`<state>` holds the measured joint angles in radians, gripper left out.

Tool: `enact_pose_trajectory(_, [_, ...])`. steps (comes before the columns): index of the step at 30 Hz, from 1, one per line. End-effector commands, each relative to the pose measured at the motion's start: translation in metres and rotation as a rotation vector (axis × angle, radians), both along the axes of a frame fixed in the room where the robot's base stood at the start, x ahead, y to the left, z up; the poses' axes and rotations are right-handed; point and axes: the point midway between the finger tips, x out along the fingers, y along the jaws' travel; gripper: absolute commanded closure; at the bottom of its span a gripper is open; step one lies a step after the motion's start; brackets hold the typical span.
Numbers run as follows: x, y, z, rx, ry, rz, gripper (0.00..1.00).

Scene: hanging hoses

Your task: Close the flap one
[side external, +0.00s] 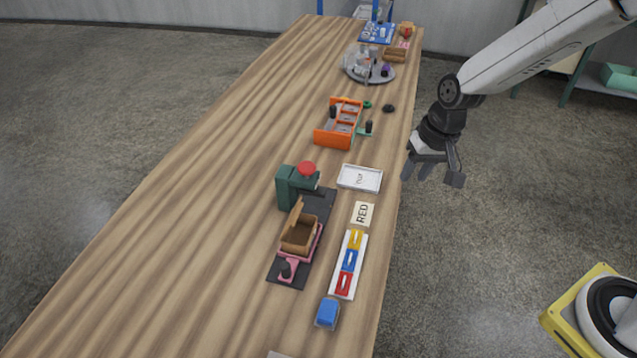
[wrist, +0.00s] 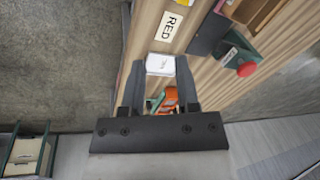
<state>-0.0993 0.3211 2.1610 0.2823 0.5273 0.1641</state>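A small brown box (side external: 298,237) sits on a pink base on a dark plate at the near part of the wooden table. Its flap (side external: 297,212) stands raised and tilted, so the box is open. In the wrist view, part of a brown box (wrist: 247,10) shows at the top right edge; its flap cannot be made out there. My gripper (side external: 432,174) hangs in the air off the table's right edge, apart from the box and pointing down. Its two fingers are spread with nothing between them; they also show apart in the wrist view (wrist: 160,78).
A green press with a red button (side external: 307,168) stands just behind the box. A white tray (side external: 360,179), a RED card (side external: 362,214), a coloured block strip (side external: 349,263) and a blue block (side external: 327,313) lie along the right side. An orange rack (side external: 338,123) stands farther back. The table's left side is clear.

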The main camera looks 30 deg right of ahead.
Motion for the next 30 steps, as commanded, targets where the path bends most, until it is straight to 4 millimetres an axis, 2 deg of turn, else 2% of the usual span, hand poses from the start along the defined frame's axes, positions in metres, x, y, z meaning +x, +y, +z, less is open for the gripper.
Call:
enact_pose_trajectory(6, [-0.023,-0.019,0.005,-0.055,-0.032,0.061,0.6])
enact_pose_trajectory(13, [-0.04,-0.031,0.007,-0.095,-0.054,0.109,0.6])
enact_pose_trajectory(30, [-0.044,-0.034,0.008,-0.104,-0.059,0.123,0.6])
